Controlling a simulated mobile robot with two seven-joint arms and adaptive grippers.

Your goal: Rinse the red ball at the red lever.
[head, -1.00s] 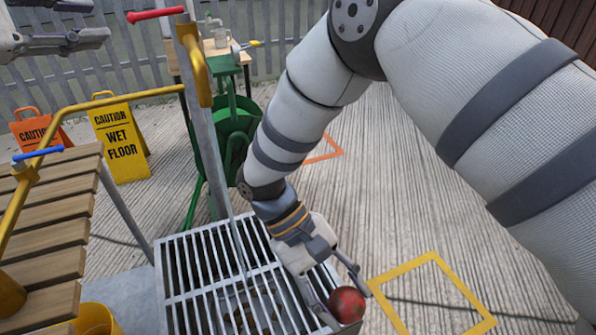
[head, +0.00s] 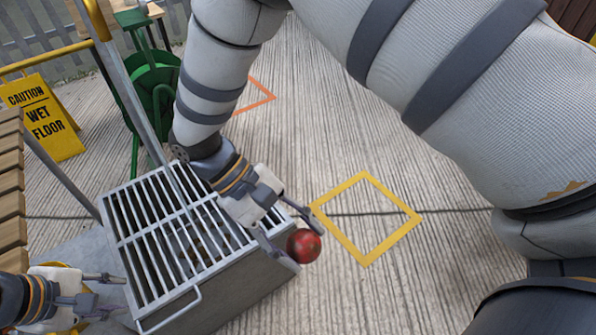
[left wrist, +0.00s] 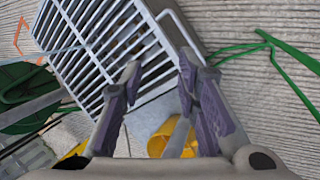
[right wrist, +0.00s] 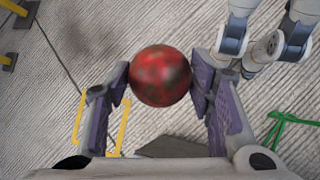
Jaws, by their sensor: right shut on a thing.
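The red ball (head: 304,245) has dark patches on it. My right gripper (head: 304,238) is shut on it and holds it beside the right edge of the drain grate (head: 152,205). In the right wrist view the ball (right wrist: 160,76) sits between the fingertips, over the concrete. My left gripper (head: 112,294) is at the lower left, near the grate's front corner. Its fingers are apart and empty, as the left wrist view (left wrist: 160,80) also shows. The red lever is out of view; only part of the metal post (head: 128,85) shows.
A yellow wet floor sign (head: 42,115) and wooden slats (head: 10,185) are at the left. A yellow bucket (left wrist: 172,135) is below my left gripper. A green frame (head: 150,85) stands behind the grate. A yellow square outline (head: 366,172) marks clear concrete at the right.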

